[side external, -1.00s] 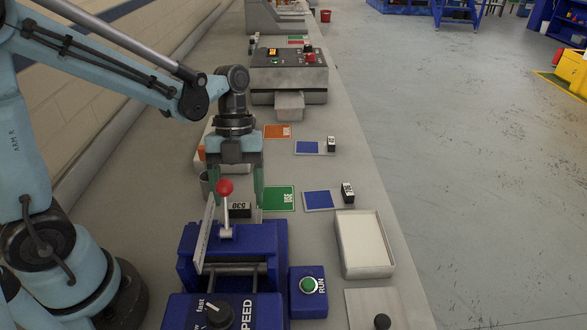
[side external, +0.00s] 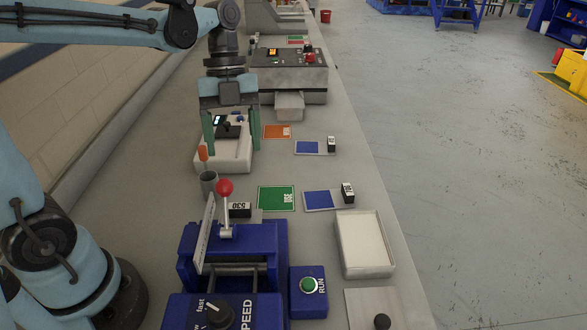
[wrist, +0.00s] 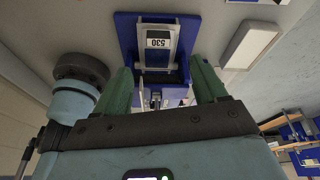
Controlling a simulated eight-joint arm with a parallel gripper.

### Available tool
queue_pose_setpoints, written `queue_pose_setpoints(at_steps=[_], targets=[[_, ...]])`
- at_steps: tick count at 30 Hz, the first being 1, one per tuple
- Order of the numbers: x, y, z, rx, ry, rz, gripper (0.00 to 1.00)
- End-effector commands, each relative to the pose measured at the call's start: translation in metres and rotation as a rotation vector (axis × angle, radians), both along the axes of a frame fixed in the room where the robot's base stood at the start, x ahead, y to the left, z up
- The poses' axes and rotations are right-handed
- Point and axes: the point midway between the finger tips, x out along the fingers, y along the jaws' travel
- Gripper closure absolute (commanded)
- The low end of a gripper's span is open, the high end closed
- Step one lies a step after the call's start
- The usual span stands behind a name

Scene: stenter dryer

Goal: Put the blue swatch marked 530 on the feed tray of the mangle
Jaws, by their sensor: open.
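The black block marked 530 (side external: 240,209) rests at the far edge of the blue mangle (side external: 278,250), beside the lever with the red knob. In the wrist view the 530 label (wrist: 159,41) sits on a grey plate framed by blue. My gripper (side external: 232,148) is open and empty. It hangs above the bench behind the mangle, apart from the block. Its two green fingers (wrist: 162,75) also show in the wrist view.
A green card (side external: 276,198) and two blue swatches with black blocks, one near (side external: 318,200) and one farther (side external: 308,148), lie on the bench. A white device (side external: 225,157), a grey cup (side external: 209,183) and an empty white tray (side external: 363,244) stand nearby.

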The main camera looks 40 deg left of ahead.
Motion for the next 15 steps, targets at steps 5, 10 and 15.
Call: queue_pose_setpoints(at_steps=[5, 10, 15], targets=[[-0.009, -0.001, -0.006, 0.11, -0.065, 0.421, 0.29], [-0.014, 0.0, -0.012, 0.144, -0.14, 0.854, 0.29], [-0.018, 0.001, -0.018, 0.092, -0.209, 1.28, 0.29]])
